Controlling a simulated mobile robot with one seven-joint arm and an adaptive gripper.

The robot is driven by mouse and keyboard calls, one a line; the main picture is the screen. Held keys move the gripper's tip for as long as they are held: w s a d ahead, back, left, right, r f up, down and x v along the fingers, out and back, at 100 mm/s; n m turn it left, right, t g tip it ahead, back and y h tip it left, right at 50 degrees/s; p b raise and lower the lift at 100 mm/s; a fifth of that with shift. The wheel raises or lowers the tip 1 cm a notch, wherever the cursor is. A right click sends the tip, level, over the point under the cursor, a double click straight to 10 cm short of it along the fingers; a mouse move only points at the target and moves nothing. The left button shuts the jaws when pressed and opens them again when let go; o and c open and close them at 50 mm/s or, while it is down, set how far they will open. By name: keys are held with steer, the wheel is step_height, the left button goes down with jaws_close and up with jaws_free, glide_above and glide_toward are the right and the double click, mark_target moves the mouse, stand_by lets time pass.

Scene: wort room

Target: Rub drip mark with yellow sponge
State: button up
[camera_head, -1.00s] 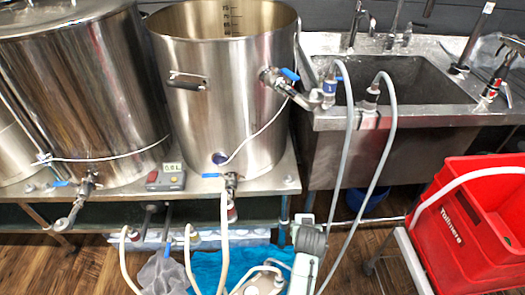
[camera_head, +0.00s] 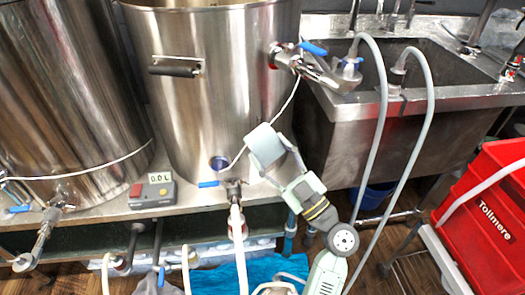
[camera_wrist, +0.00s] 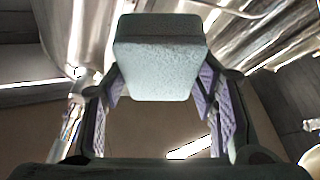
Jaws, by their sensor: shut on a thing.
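My gripper (camera_head: 281,165) is shut on a pale block-shaped sponge (camera_head: 264,145), which looks whitish rather than yellow. In the wrist view the sponge (camera_wrist: 158,65) sits between the two purple-lined fingers, with a pale broad face and a dark upper side. In the head view the sponge overlaps the lower right of the middle steel kettle (camera_head: 190,110); I cannot tell whether it touches the wall. I cannot make out a drip mark; the sponge and gripper cover part of the kettle.
A valve with a blue handle (camera_head: 313,48) juts from the kettle's upper right. Hoses (camera_head: 375,130) loop in front of the sink (camera_head: 440,75). A red-buttoned meter (camera_head: 152,190) stands on the shelf. A red crate (camera_head: 490,210) is at right.

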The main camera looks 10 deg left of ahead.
steer(key=shift+r, duration=0.3)
steer(key=shift+w+a+r+p, duration=0.15)
steer(key=shift+w+a+p, duration=0.3)
steer(key=shift+p, duration=0.15)
steer(key=shift+w+a+f+p, duration=0.2)
steer(key=shift+w+a+p, duration=0.8)
steer(key=shift+w+a, duration=0.55)
steer(key=shift+w+a+b, duration=0.65)
steer(key=shift+w+b, duration=0.05)
